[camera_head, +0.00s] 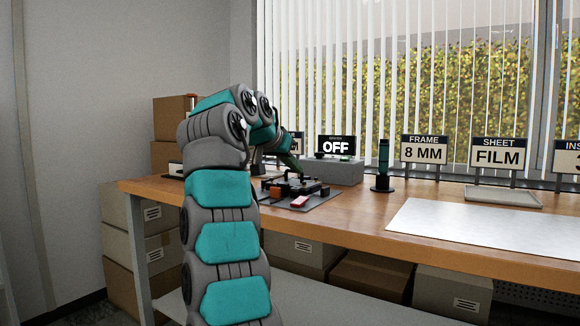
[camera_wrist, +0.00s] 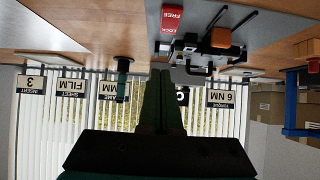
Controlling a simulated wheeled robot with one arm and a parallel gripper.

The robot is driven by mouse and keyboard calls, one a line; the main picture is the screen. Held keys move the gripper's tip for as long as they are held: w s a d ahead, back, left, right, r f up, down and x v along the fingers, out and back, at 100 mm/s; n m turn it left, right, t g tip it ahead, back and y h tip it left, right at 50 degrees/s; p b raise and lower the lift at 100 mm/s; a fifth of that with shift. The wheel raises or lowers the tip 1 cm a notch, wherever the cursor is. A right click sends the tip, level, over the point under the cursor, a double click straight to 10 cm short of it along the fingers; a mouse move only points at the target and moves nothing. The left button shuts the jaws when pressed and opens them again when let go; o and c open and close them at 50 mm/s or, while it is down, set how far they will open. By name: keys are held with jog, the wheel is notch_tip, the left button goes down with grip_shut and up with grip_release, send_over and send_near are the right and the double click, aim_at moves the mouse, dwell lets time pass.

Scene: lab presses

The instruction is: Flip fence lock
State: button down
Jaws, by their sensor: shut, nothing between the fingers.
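A dark fixture (camera_head: 290,187) sits on a grey mat on the bench in the head view. A red piece (camera_head: 300,202) lies at its front. In the upside-down wrist view the red piece (camera_wrist: 172,18) carries the white words FREE and LOCK. The fixture (camera_wrist: 195,47) also shows there, with an orange block (camera_wrist: 221,38) and dark rods. My gripper (camera_head: 298,171) is over the back of the fixture in the head view. Its green fingers (camera_wrist: 161,73) are shut and empty, apart from the red piece. Whether they touch the fixture is unclear.
A grey box with a display reading OFF (camera_head: 337,147) stands behind the fixture. A dark teal cylinder (camera_head: 383,167), signs such as FRAME 8 MM (camera_head: 424,150), a tray (camera_head: 503,196) and a pale sheet (camera_head: 480,227) are to the right. Bench between is clear.

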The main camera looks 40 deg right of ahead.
send_over(304, 200)
jog(key=f, duration=0.1)
jog(key=a+f, duration=0.1)
jog(key=f, duration=0.1)
jog(key=shift+s+f, duration=0.15)
notch_tip(304, 200, down, 2)
jog(key=shift+d+f+b, duration=0.15)
jog(key=shift+b, duration=0.55)
jog(key=shift+d+f, duration=0.25)
jog(key=shift+f, duration=0.5)
